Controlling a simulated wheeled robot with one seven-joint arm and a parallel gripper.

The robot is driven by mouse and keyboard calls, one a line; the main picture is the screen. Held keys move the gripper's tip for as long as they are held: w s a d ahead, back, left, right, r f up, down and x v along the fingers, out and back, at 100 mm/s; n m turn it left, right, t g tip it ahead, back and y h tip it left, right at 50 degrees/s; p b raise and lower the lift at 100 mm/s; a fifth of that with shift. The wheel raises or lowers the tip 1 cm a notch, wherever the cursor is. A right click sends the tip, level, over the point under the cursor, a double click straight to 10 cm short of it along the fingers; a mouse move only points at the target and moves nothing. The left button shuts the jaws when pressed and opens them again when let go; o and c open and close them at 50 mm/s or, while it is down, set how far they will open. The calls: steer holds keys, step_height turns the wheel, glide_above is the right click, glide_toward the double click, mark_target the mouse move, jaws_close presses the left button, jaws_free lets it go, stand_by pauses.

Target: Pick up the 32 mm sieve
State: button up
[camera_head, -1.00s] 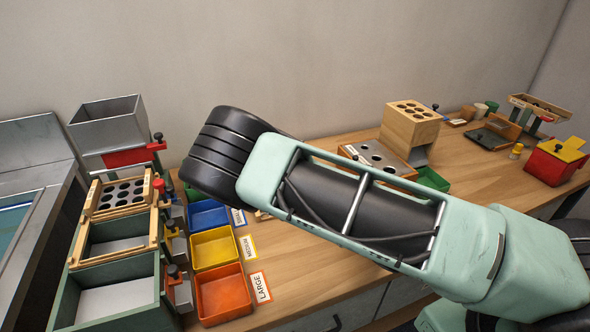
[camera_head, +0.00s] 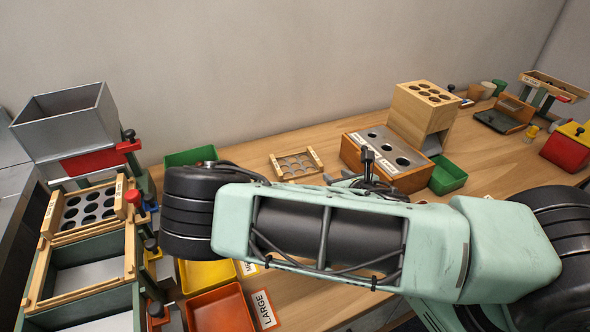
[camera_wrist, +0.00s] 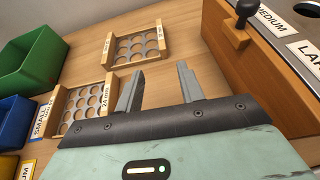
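Two loose wooden sieves with round holes lie on the table. The farther sieve (camera_wrist: 138,46) is ahead of my gripper in the wrist view; it also shows in the head view (camera_head: 296,164). The nearer sieve (camera_wrist: 78,106) is left of my fingers, beside the trays, and my arm hides it in the head view. A further sieve (camera_head: 88,209) sits in the wooden rack at the left.
A wooden box with labelled holes (camera_head: 378,156) and a front knob stands close to the right of my gripper. A green tray (camera_head: 190,157), a yellow tray (camera_head: 206,273) and an orange tray (camera_head: 220,310) are at the left. Bare wood surrounds the farther sieve.

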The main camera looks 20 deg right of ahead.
glide_toward(317, 159)
steer(key=x, duration=0.5)
steer(key=shift+s+a+f, duration=0.1)
steer(key=shift+f, duration=0.25)
steer(key=x, duration=0.4)
steer(key=shift+w+r, duration=0.2)
steer(key=shift+r, duration=0.15)
steer(key=shift+w+f, duration=0.25)
steer(key=shift+w, duration=0.25)
jaws_close()
